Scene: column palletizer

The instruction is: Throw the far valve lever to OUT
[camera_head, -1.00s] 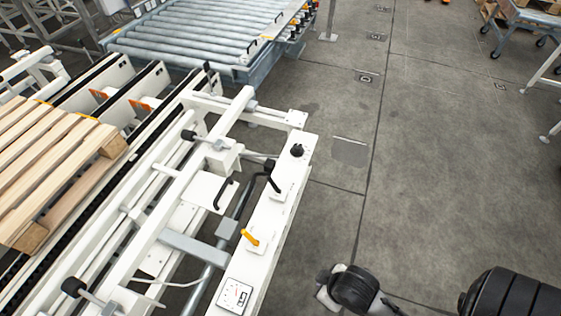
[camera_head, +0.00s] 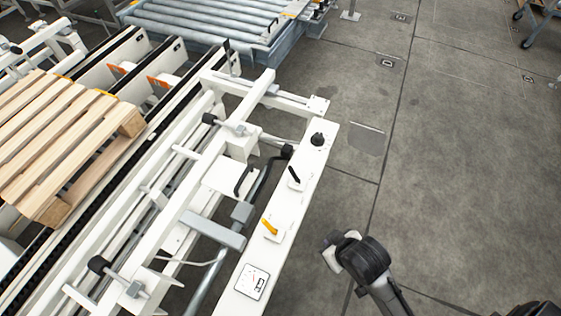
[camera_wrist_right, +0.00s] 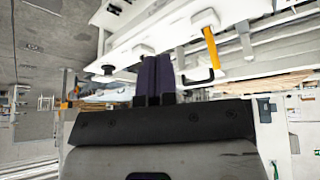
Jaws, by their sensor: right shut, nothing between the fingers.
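A white panel beam (camera_head: 304,206) carries two levers in the head view. The farther one is a black lever (camera_head: 295,178); the nearer one is a yellow lever (camera_head: 270,228). The yellow lever also shows in the right wrist view (camera_wrist_right: 210,48), right of my fingers. My right gripper (camera_head: 331,246) is over the floor, right of the panel and apart from both levers. Its dark fingers (camera_wrist_right: 154,80) are together and empty. The lever markings are too small to read. My left gripper is out of view.
A black knob (camera_head: 317,139) sits at the panel's far end and a gauge (camera_head: 252,282) at its near end. A black bent handle (camera_head: 243,180) stands left of the panel. A wooden pallet (camera_head: 70,140) lies on the conveyor at left.

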